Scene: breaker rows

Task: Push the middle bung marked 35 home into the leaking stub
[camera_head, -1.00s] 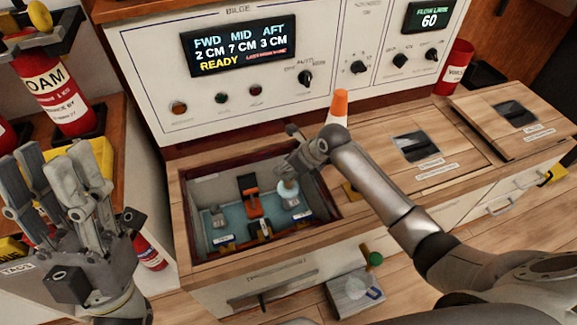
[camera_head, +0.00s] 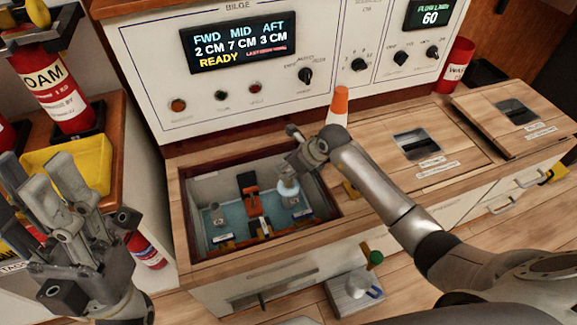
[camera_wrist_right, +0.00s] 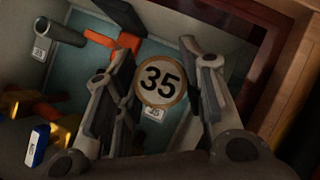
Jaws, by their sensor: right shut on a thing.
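The bung marked 35 (camera_wrist_right: 160,80) shows its round pale face between the two fingers of my right gripper in the right wrist view. In the head view my right gripper (camera_head: 292,166) is over the right side of the open bilge hatch (camera_head: 185,222), shut on a pale piece (camera_head: 288,188) that looks like this bung. The leaking stub cannot be made out; the bung and fingers may cover it. My left gripper (camera_head: 50,215) is at the far left, empty, its fingers apart, away from the hatch.
Inside the hatch are an orange and black fitting (camera_head: 250,190) and small labelled parts on a blue-green floor. Closed lids (camera_head: 418,147) lie to the right. The panel display (camera_head: 238,47) reads MID 7 CM, READY.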

